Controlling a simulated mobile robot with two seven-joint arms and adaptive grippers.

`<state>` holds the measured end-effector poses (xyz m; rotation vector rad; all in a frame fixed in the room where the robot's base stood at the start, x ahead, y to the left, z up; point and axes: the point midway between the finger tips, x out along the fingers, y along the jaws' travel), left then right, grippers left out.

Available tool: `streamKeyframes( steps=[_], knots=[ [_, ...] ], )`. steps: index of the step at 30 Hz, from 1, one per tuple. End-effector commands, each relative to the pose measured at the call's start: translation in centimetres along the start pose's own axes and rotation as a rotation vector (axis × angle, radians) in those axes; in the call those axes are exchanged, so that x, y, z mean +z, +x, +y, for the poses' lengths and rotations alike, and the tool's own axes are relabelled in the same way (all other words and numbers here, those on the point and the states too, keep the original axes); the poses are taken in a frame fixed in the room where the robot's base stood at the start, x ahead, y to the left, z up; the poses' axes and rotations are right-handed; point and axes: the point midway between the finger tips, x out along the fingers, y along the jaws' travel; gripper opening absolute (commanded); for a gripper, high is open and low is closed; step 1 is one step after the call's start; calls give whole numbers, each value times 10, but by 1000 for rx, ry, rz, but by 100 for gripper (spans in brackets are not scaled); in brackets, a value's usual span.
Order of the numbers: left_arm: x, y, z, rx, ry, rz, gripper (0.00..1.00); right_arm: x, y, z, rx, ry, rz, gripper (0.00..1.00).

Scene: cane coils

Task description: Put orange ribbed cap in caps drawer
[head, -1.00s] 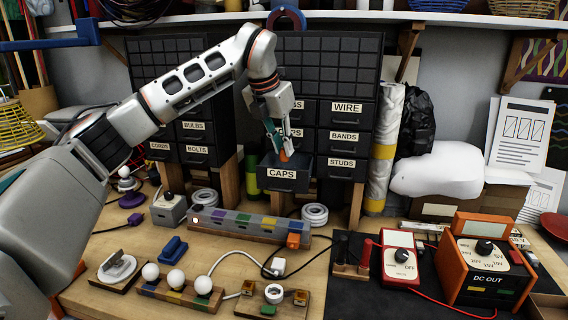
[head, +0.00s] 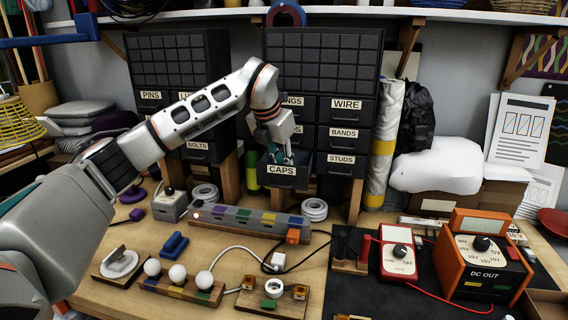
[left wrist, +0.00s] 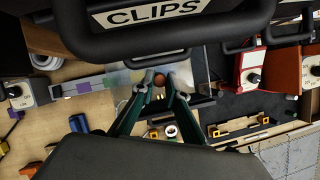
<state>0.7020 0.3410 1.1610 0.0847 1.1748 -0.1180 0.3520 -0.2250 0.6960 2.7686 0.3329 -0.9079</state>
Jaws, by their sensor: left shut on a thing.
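The caps drawer (head: 268,179) is pulled out, low in the dark cabinet in the head view, with a CAPS label on its front. My left gripper (head: 281,157) points down into the drawer's open top, its fingertips partly hidden behind the drawer front. In the left wrist view, my left gripper (left wrist: 161,92) shows its two green fingers around a small orange-brown round thing, the orange ribbed cap (left wrist: 159,80). The fingers are shut on it. The cap is hidden in the head view. My right gripper is not in view.
The CLIPS drawer (left wrist: 150,14) is close above the gripper in the left wrist view. The STUDS drawer (head: 341,166) is beside the caps drawer. Below are a grey strip with coloured blocks (head: 240,220), white coils (head: 315,209) and an orange DC OUT box (head: 484,262).

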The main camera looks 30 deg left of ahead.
Motion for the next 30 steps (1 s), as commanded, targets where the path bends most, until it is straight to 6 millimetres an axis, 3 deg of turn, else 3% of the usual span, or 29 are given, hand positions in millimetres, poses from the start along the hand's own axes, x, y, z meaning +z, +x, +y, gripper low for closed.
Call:
streamKeyframes(
  steps=[5,6,18,23,30],
  knots=[
    [-2,4,0,0,1,0,4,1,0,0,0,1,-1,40],
    [-1,3,0,0,1,0,21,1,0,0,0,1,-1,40],
    [1,-2,0,0,0,0,21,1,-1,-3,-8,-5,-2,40],
    [1,-24,1,1,0,-4,21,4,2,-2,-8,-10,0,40],
    [1,-74,1,2,0,-4,21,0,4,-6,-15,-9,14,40]
  ],
)
